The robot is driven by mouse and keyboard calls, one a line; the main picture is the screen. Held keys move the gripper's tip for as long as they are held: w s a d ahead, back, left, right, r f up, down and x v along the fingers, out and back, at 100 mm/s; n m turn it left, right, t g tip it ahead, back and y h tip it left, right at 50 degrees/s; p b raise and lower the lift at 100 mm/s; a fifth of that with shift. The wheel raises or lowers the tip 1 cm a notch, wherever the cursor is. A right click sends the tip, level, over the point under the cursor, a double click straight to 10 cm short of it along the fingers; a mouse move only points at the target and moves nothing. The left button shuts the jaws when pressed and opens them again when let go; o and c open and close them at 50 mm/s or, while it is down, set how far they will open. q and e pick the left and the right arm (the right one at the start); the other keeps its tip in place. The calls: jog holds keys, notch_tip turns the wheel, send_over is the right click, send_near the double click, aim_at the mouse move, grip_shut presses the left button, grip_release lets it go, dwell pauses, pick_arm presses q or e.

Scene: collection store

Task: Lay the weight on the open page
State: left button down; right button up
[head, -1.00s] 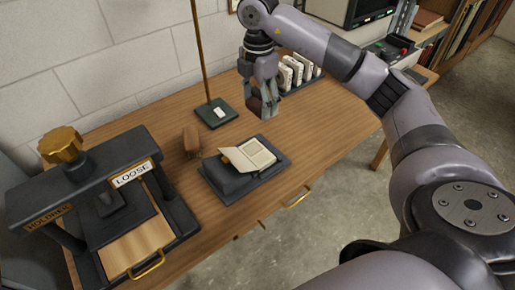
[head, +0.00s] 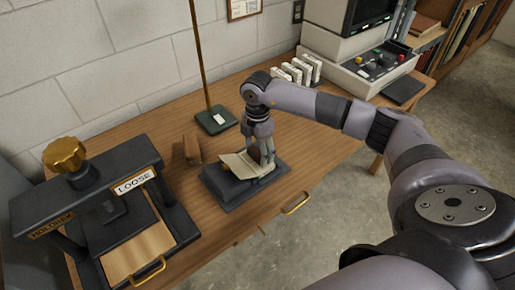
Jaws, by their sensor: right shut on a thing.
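An open book (head: 238,163) lies on a dark cradle (head: 224,191) on the wooden table, its left page raised at a slant. My right gripper (head: 266,162) is pointing down over the book's right page, with its fingers low and close to the paper. It is shut on the weight, a small dark reddish-brown thing that showed between the fingers earlier and is now mostly hidden by them. I cannot tell whether the weight touches the page. My left gripper is out of view.
A brown block (head: 192,148) stands left of the book. Behind is a dark square base (head: 216,119) with a tall rod. A black press (head: 85,190) with a brass knob and a LOOSE label fills the left. White upright pieces (head: 302,70) and a console (head: 372,68) are at the back right.

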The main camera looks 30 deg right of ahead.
aim_at(257, 152)
jog(key=shift+r, duration=0.1)
jog(key=o, duration=1.4)
jog(key=shift+r, duration=0.15)
notch_tip(257, 152, up, 12)
jog(key=shift+f+b, duration=0.1)
jog(key=shift+b, duration=0.7)
